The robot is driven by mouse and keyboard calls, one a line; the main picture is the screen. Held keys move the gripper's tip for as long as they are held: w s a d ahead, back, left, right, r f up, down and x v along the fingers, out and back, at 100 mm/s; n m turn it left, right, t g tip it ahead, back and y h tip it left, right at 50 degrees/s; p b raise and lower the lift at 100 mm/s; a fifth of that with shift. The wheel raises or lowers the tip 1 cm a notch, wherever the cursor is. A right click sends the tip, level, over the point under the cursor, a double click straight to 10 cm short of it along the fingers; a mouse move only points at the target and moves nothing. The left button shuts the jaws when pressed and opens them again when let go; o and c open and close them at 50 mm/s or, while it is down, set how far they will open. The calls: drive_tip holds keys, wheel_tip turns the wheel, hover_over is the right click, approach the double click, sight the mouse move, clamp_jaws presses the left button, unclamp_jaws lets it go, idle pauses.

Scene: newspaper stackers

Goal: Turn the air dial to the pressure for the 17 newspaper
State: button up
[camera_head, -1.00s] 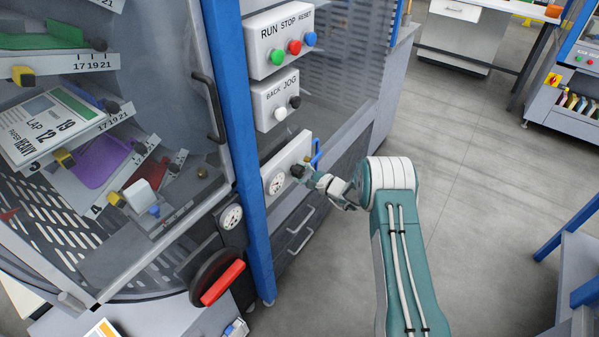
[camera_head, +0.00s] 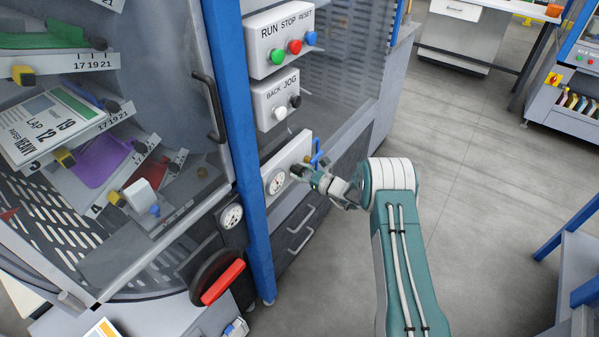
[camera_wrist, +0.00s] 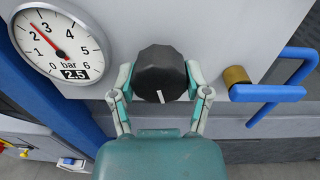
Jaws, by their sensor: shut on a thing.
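The air dial is a black faceted knob (camera_wrist: 160,72) with a white mark at its lower edge in the wrist view. My gripper (camera_wrist: 160,88) is shut on it, one finger on each side. The round pressure gauge (camera_wrist: 60,42) sits left of the knob; its red needle points between 2 and 3, and its box reads 2.5 bar. In the head view, my gripper (camera_head: 301,171) is at the white panel (camera_head: 285,160), next to the gauge (camera_head: 277,183).
A blue lever (camera_wrist: 285,90) on a brass fitting (camera_wrist: 238,82) stands right of the knob. RUN, STOP, RESET buttons (camera_head: 295,47) and BACK, JOG buttons (camera_head: 280,112) are above. A red-handled wheel (camera_head: 222,283) is lower left. Open floor (camera_head: 470,190) lies to the right.

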drive_tip(key=shift+s+f+m, duration=0.1)
drive_tip(key=shift+f+m, duration=0.2)
drive_tip(key=shift+m, duration=0.8)
drive_tip(key=o, duration=1)
drive_tip(key=shift+d+f, duration=0.1)
drive_tip(key=shift+o, duration=0.7)
drive_tip(key=shift+r, duration=0.2)
drive_tip(key=v, duration=1.1)
drive_tip(key=shift+s+d, duration=0.15)
drive_tip(key=shift+d, duration=0.25)
